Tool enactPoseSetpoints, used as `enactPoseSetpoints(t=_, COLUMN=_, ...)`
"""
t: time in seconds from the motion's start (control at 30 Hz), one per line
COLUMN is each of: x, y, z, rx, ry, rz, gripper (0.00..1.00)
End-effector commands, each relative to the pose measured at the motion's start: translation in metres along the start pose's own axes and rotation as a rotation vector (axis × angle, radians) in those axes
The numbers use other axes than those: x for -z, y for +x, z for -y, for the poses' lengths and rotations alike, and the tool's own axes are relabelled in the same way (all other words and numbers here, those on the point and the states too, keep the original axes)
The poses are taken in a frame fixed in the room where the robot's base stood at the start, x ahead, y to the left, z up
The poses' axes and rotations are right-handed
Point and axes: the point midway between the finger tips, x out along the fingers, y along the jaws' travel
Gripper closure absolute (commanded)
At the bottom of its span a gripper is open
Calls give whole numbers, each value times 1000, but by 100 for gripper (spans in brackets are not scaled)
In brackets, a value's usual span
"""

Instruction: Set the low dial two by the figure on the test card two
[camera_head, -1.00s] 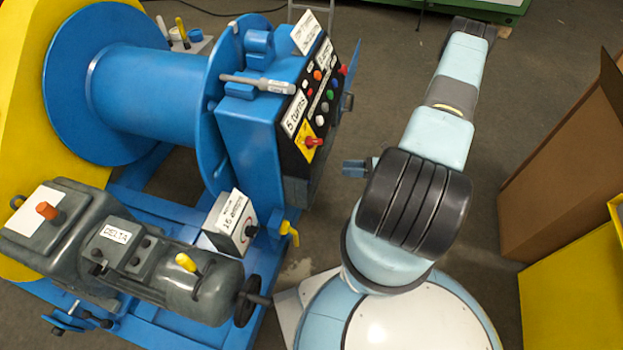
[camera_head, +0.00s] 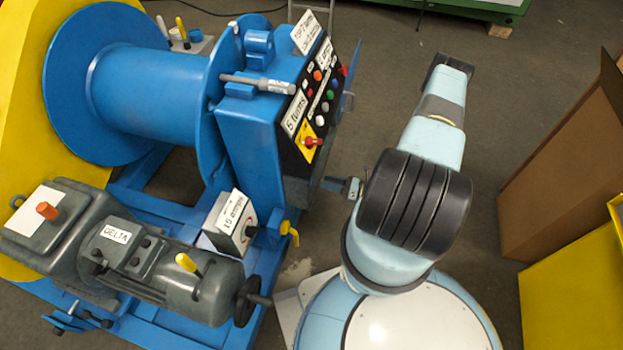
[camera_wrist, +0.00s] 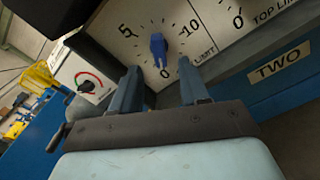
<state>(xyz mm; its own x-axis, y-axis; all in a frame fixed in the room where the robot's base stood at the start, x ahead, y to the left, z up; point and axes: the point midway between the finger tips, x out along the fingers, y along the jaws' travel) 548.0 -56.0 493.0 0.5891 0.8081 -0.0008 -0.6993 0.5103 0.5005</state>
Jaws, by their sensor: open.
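In the wrist view, a blue dial knob (camera_wrist: 158,48) sits on a white scale marked 0, 5 and 10, with "LIMIT" partly visible beside it. The knob's narrow lower end lies near the 0. A "TWO" label (camera_wrist: 279,62) is on the blue housing to the right. My gripper (camera_wrist: 160,76) is open, with one finger on each side below the knob and nothing between them. In the head view my gripper (camera_head: 346,187) is beside the blue control box; the dial is hidden there. A white card (camera_head: 305,32) stands on top of the box, its small print unreadable.
A second scale (camera_wrist: 240,16), lettered "TOP LIMIT", is to the right of the knob. The winch drum (camera_head: 150,90) and the grey motor (camera_head: 170,270) stand at left in the head view.

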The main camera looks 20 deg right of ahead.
Motion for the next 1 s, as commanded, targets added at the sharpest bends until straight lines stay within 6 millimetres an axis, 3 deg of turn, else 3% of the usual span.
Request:
enactPoseSetpoints(t=0.2, x=0, y=38, z=-1, rx=-3, ry=0, rz=0, gripper=55)
enactPoseSetpoints(t=0.4, x=0, y=62, z=0, rx=-2, ry=-1, rz=-1, gripper=55)
enactPoseSetpoints(t=0.87, x=0, y=71, z=0, rx=-1, ry=-1, rz=-1, gripper=55)
enactPoseSetpoints(t=1.0, x=0, y=71, z=0, rx=-1, ry=-1, rz=-1, gripper=69)
